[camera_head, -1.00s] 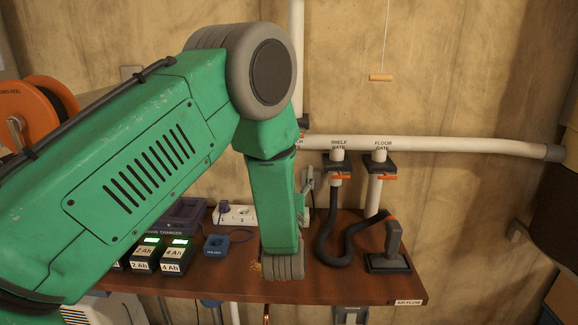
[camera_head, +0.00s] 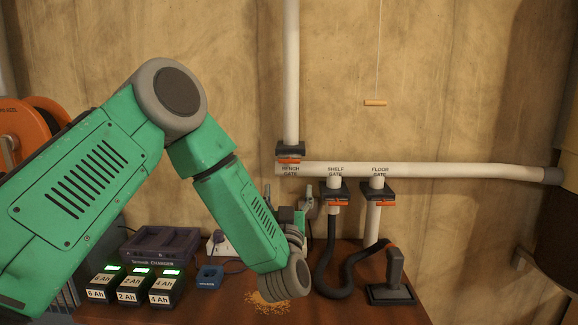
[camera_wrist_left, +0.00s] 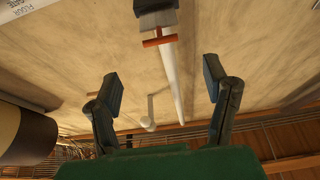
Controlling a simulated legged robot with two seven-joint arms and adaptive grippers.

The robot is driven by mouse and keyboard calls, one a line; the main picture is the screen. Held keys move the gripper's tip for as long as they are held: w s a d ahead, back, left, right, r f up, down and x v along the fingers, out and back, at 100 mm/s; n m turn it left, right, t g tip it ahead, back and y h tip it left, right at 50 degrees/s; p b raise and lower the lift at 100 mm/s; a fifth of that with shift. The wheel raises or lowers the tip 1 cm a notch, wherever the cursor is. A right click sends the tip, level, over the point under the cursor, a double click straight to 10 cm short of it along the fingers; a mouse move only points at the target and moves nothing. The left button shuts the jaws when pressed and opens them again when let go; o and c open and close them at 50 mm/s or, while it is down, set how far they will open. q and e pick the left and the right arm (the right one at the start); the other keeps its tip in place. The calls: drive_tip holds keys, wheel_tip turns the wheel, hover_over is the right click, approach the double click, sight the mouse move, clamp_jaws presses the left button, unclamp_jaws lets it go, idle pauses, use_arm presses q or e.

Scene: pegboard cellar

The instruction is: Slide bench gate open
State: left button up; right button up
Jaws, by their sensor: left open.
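The bench gate (camera_head: 290,149) is a dark block at the foot of the vertical white pipe, with an orange handle (camera_head: 289,161) on its lower front and a "BENCH GATE" label below. My left gripper (camera_head: 288,196) is below it, above the bench, partly hidden by my own wrist. In the left wrist view, which looks up the wall, my left gripper (camera_wrist_left: 160,85) is open, with nothing between its fingers. The bench gate (camera_wrist_left: 155,18) and its orange handle (camera_wrist_left: 157,41) show beyond the fingertips, apart from them. My right gripper is not in view.
The shelf gate (camera_head: 337,190) and floor gate (camera_head: 376,190) hang from the horizontal pipe (camera_head: 440,171) to the right. A hose runs to a floor tool (camera_head: 392,276) on the bench. Chargers and batteries (camera_head: 130,284) stand left. A wooden pull (camera_head: 375,103) hangs above.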

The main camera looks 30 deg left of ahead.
sight(290, 161)
use_arm(q)
drive_tip(key=p+x, duration=0.1)
drive_tip(key=x, duration=0.4)
drive_tip(key=p+x, duration=0.1)
drive_tip(key=x, duration=0.5)
drive_tip(key=shift+a+f, duration=0.15)
drive_tip(key=shift+a, duration=0.1)
drive_tip(key=shift+d, duration=0.35)
drive_tip(key=c, duration=0.4)
drive_tip(key=shift+s, duration=0.1)
clamp_jaws()
drive_tip(key=shift+s+d, duration=0.2)
drive_tip(key=shift+s, duration=0.35)
drive_tip(key=shift+w, duration=0.1)
drive_tip(key=shift+o, duration=1.1)
unclamp_jaws()
drive_tip(key=shift+o, duration=0.9)
